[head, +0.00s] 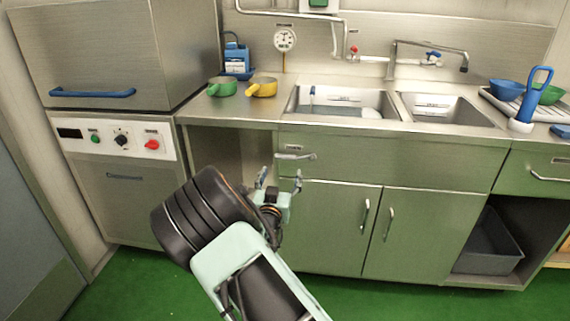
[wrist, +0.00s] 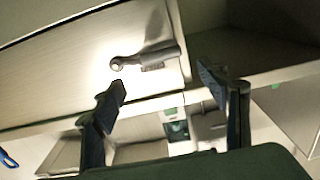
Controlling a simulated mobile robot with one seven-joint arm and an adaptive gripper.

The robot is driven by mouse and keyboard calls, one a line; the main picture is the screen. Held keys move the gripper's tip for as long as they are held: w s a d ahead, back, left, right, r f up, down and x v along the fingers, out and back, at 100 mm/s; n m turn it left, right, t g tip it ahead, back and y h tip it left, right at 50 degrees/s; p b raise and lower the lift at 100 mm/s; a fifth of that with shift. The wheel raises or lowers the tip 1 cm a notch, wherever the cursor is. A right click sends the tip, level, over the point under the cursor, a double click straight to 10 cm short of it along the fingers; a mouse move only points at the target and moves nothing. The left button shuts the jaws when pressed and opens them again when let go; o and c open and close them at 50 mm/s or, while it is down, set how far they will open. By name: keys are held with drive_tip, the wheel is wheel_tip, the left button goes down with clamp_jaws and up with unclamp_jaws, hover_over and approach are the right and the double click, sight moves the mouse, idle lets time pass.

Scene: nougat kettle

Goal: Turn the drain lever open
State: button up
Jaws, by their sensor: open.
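The drain lever (head: 296,156) is a small grey metal handle on the steel panel under the left sink basin (head: 340,103). It lies about level in the head view, below a small label. In the wrist view the lever (wrist: 145,57) shows a rounded knob end, beyond the fingertips and roughly between them. My gripper (head: 280,181) is open and empty, just below and in front of the lever. In the wrist view its two dark fingers (wrist: 161,82) are spread apart, and neither visibly touches the lever.
Cabinet doors (head: 330,225) with upright handles are right of my gripper. An open bay (head: 228,160) lies to its left, beside a steel machine (head: 125,185) with knobs. Green and yellow pots (head: 262,87) stand on the counter. The green floor (head: 400,300) in front is clear.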

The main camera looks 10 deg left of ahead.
sight(286, 158)
drive_tip(key=w+b, duration=0.1)
drive_tip(key=w, duration=0.8)
drive_tip(key=shift+d, duration=0.15)
drive_tip(key=c, duration=1.7)
